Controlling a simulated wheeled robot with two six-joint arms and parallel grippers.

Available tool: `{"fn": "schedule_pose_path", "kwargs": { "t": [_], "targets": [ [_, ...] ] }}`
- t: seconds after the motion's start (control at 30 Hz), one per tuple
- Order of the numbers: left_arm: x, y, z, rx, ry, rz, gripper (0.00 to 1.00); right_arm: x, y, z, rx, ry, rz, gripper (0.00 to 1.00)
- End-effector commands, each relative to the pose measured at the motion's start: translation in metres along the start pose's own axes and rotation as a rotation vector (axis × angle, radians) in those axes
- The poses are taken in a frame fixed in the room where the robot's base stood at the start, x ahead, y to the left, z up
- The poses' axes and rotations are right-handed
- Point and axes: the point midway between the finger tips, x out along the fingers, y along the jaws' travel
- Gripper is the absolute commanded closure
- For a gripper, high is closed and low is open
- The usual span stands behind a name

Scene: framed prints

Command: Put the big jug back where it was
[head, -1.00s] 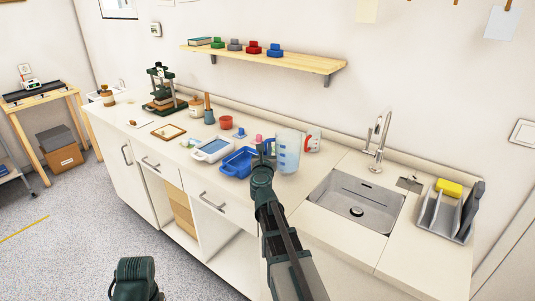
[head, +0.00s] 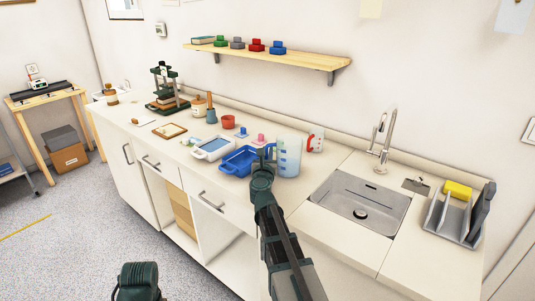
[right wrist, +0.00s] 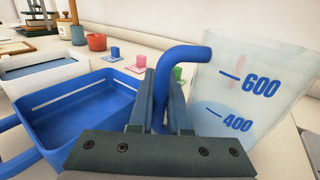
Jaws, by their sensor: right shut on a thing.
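The big jug (head: 289,157) is clear plastic with blue markings and a blue handle. It is upright at the counter, between the blue tray and the sink. My right gripper (head: 265,160) is shut on its handle; the right wrist view shows the blue handle (right wrist: 186,54) rising between the fingers (right wrist: 160,100) and the jug's wall (right wrist: 245,95) with 600 and 400 marks. I cannot tell whether its base touches the counter. My left gripper is out of view; only a dark part of my left arm shows at the bottom.
A blue tray (head: 240,170) lies left of the jug, with a white tray (head: 213,157) beyond. A red-and-white item (head: 315,142) stands close behind the jug. The sink (head: 358,210) and tap (head: 382,140) are to the right. Small blue and pink pieces stand behind the trays.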

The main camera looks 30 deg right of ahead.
Motion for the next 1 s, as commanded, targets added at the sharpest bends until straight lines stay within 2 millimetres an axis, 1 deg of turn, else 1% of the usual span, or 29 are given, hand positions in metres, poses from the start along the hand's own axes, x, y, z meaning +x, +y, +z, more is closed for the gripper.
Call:
{"fn": "schedule_pose_path", "kwargs": {
  "t": [0.03, 0.07, 0.1, 0.2, 0.47, 0.6, 0.77, 0.87, 1.0],
  "targets": [
    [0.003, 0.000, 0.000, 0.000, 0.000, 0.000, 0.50, 0.000, 0.000, -0.003, -0.001, 0.000, 0.000, 1.00],
    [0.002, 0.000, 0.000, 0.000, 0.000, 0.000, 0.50, 0.000, 0.000, -0.002, 0.000, 0.000, 0.000, 0.79],
    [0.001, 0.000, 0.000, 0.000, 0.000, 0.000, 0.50, 0.000, 0.000, -0.001, 0.000, 0.000, 0.000, 0.72],
    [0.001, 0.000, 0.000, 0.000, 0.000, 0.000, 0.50, 0.000, 0.000, -0.001, 0.000, 0.000, 0.000, 0.55],
    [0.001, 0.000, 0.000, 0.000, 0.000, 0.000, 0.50, 0.000, 0.000, -0.001, 0.000, 0.000, 0.000, 0.55],
    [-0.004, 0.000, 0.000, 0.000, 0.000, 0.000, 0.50, 0.000, 0.000, 0.004, 0.000, 0.000, 0.000, 0.55],
    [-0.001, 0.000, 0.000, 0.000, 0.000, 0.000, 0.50, -0.020, -0.001, 0.001, 0.000, 0.000, 0.000, 0.55],
    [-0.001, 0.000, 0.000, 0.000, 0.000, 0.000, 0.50, -0.037, -0.001, 0.001, 0.000, 0.000, 0.001, 0.55],
    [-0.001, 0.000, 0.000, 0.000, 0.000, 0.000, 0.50, -0.066, -0.001, 0.001, 0.000, 0.000, 0.001, 0.55]
  ]
}}
